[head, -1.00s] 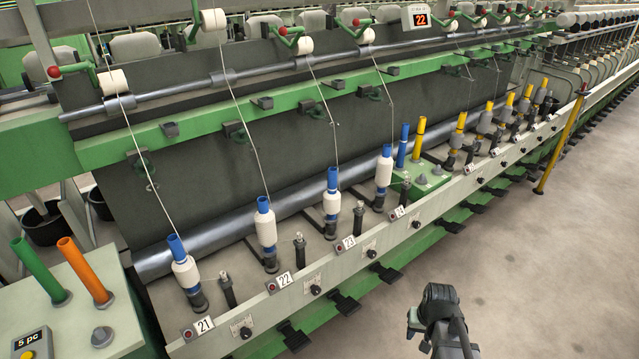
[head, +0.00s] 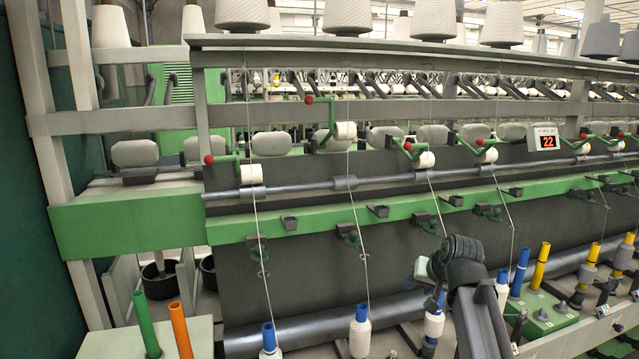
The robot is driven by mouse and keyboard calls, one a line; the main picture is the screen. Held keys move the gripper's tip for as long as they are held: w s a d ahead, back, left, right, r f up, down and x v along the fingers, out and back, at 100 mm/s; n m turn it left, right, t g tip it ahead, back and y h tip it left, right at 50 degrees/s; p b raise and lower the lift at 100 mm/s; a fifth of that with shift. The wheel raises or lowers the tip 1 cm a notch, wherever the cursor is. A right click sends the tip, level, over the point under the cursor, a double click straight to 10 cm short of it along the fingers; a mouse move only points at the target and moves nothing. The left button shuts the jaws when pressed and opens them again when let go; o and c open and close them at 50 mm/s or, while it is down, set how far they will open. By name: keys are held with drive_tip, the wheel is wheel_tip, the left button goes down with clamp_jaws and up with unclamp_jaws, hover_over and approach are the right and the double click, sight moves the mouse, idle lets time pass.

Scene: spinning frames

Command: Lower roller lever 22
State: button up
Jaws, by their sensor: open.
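Roller lever 22 (head: 325,128) is the green lever with a red knob, second from the left in the head view. It is raised, with its knob well above those of its neighbours. Its white roller (head: 345,131) hangs above the grey shaft (head: 300,190), apart from it. A thread runs down from there to a white bobbin (head: 360,335). The display (head: 545,138) reads 22. My gripper (head: 450,258) is open, to the right of lever 22 and lower in the picture. Its fingertips are hard to make out.
Lever 21 (head: 228,160), left, and lever 23 (head: 408,148), right, are lower, their rollers at the shaft. A green rail (head: 330,215) with small brackets crosses below. Taut threads hang in front. Large cones (head: 410,22) stand on the top shelf.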

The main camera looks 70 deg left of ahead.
sight(324, 100)
drive_tip(key=s+a+r+m+g+y, duration=0.2)
drive_tip(key=s+a+r+m, duration=0.3)
drive_tip(key=r, duration=1)
drive_tip(key=s+a+r+m+g+y, duration=0.1)
drive_tip(key=s+a+r+g+y, duration=0.15)
drive_tip(key=a+r, duration=0.85)
drive_tip(key=s+a+r+m+g+y, duration=0.25)
drive_tip(key=s+r, duration=0.25)
drive_tip(key=r, duration=1.4)
drive_tip(key=shift+t+h, duration=0.3)
drive_tip(key=shift+h, duration=0.1)
drive_tip(key=x, duration=1.2)
drive_tip(key=shift+s+a+f, duration=0.1)
drive_tip(key=shift+s+a, duration=0.05)
drive_tip(key=shift+a, duration=0.05)
clamp_jaws()
